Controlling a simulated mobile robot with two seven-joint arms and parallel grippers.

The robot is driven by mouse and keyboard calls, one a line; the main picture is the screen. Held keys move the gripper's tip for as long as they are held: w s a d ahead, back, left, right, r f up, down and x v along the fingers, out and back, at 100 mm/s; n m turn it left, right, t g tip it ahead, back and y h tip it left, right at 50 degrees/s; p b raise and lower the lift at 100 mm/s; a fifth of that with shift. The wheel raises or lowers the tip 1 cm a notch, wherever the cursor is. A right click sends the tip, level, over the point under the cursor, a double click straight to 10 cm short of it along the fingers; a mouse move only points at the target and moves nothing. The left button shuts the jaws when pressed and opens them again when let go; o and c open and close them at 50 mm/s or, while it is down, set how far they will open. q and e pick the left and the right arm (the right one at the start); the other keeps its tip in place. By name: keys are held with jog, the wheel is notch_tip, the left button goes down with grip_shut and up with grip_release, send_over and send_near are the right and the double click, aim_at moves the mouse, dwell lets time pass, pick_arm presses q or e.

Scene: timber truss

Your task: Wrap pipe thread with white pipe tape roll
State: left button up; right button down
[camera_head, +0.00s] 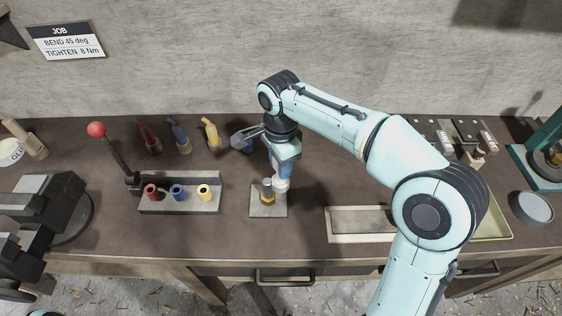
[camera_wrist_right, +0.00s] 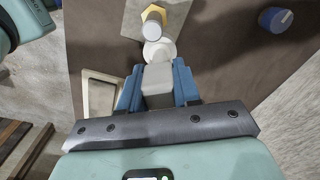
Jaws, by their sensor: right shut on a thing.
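The white pipe tape roll (camera_head: 282,185) is at the tips of my right gripper (camera_head: 281,170), whose blue fingers are shut on it. In the right wrist view the roll (camera_wrist_right: 158,51) shows just beyond the fingertips, with a pale grey block between the fingers. The pipe (camera_head: 267,186) stands upright with a brass-coloured base on a small grey plate (camera_head: 256,208). The roll is right beside the pipe's upper part; I cannot tell whether they touch. From the wrist, the pipe's round grey end (camera_wrist_right: 152,29) is just past the roll. My left gripper is not in view.
Left of the plate is a block with red, blue and yellow sockets (camera_head: 178,192) and a red-knobbed lever (camera_head: 97,129). Coloured-handled tools (camera_head: 180,136) stand behind. A black vise-like machine (camera_head: 45,205) is far left. A shallow tray (camera_head: 345,225) lies right. Bench is clear between block and plate.

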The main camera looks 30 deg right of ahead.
dwell(0.3)
jog(key=shift+d, duration=0.1)
jog(key=shift+d+p, duration=0.45)
jog(key=shift+d, duration=1.35)
